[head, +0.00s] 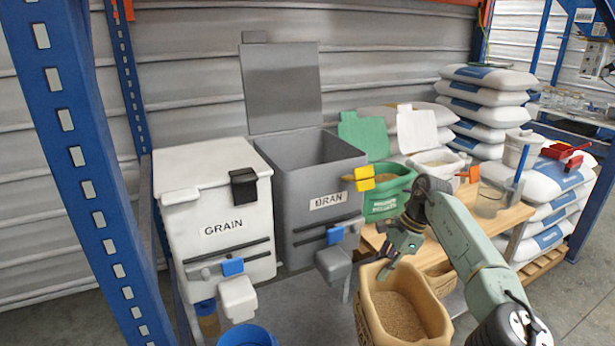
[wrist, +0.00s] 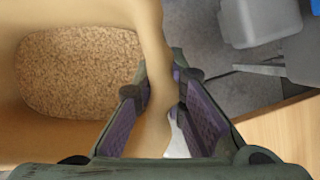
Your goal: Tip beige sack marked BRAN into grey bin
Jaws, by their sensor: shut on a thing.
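The beige sack (head: 372,318) is open at the top and full of brown flakes, at the lower middle of the head view. No marking on it can be read from here. My gripper (head: 385,272) is shut on the sack's rim at its back left. In the wrist view the sack's wall (wrist: 152,60) runs between the two fingers of my gripper (wrist: 160,115). The grey bin (head: 318,214), labelled BRAN, stands behind and to the left of the sack. Its lid (head: 282,88) is raised upright, and its mouth is open. The bin's bottom inside is hidden.
A white bin (head: 210,205) labelled GRAIN, lid shut, stands left of the grey bin. A yellow clip (head: 364,178) sits near the grey bin's right edge. A blue rack post (head: 85,165) is at left.

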